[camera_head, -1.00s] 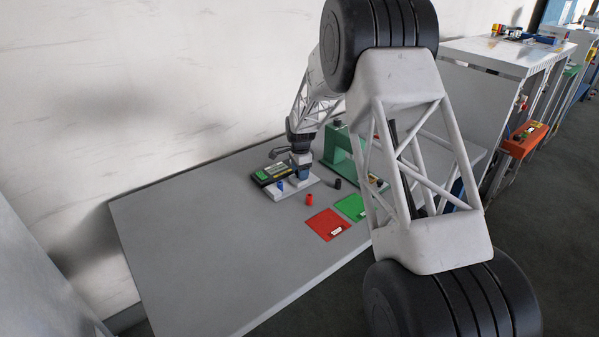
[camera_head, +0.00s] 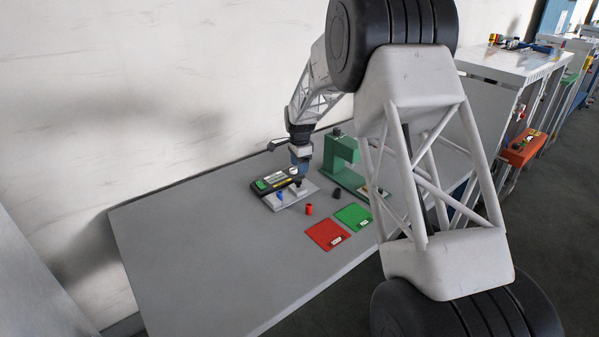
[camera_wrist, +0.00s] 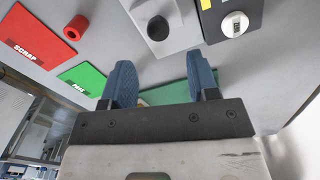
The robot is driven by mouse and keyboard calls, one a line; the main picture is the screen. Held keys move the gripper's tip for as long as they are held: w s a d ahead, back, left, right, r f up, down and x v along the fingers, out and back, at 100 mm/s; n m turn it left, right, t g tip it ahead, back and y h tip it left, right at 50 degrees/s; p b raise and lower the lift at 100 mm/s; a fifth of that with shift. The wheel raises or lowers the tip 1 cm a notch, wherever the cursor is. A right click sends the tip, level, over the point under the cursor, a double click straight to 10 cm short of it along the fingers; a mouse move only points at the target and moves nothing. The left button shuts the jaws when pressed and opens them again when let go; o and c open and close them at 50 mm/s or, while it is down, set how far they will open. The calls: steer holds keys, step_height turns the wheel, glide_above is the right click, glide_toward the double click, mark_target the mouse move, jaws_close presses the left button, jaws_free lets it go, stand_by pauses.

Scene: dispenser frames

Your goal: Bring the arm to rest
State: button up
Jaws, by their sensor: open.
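My gripper (camera_head: 301,168) is raised above the light grey plate (camera_head: 290,203) on the table. In the wrist view its two blue fingers (camera_wrist: 161,78) are apart, with nothing held between them. A black round piece stands on the plate just below the gripper in the head view (camera_head: 299,184), and a black knob-like piece shows ahead of the fingers in the wrist view (camera_wrist: 158,28). A blue piece (camera_head: 280,196) is also on the plate, to the left.
A green stand (camera_head: 341,160) is close right of my gripper. A dark device (camera_head: 262,189) lies behind the plate. A red cylinder (camera_head: 309,210), a black cylinder (camera_head: 336,193), a red mat (camera_head: 325,236) and a green mat (camera_head: 352,216) lie nearer. The table's left (camera_head: 190,250) is clear.

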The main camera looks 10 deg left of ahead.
steer(key=shift+r, duration=0.3)
steer(key=shift+s+d+r, duration=0.2)
steer(key=shift+d+r, duration=0.1)
steer(key=shift+r, duration=0.15)
steer(key=s+d+r+n+t, duration=0.1)
steer(key=s+d+r+n, duration=0.2)
steer(key=s+d+r, duration=0.85)
steer(key=s+d+r+n, duration=0.3)
steer(key=s+d+r, duration=0.5)
steer(key=s, duration=0.6)
steer(key=s+d+n, duration=0.3)
steer(key=s+d, duration=0.2)
steer(key=s, duration=1.2)
steer(key=s+d+n+t, duration=0.1)
steer(key=s+d, duration=0.4)
steer(key=s, duration=1.2)
steer(key=shift+s+n+t, duration=0.2)
steer(key=shift+n+t, duration=0.1)
steer(key=shift+n, duration=0.6)
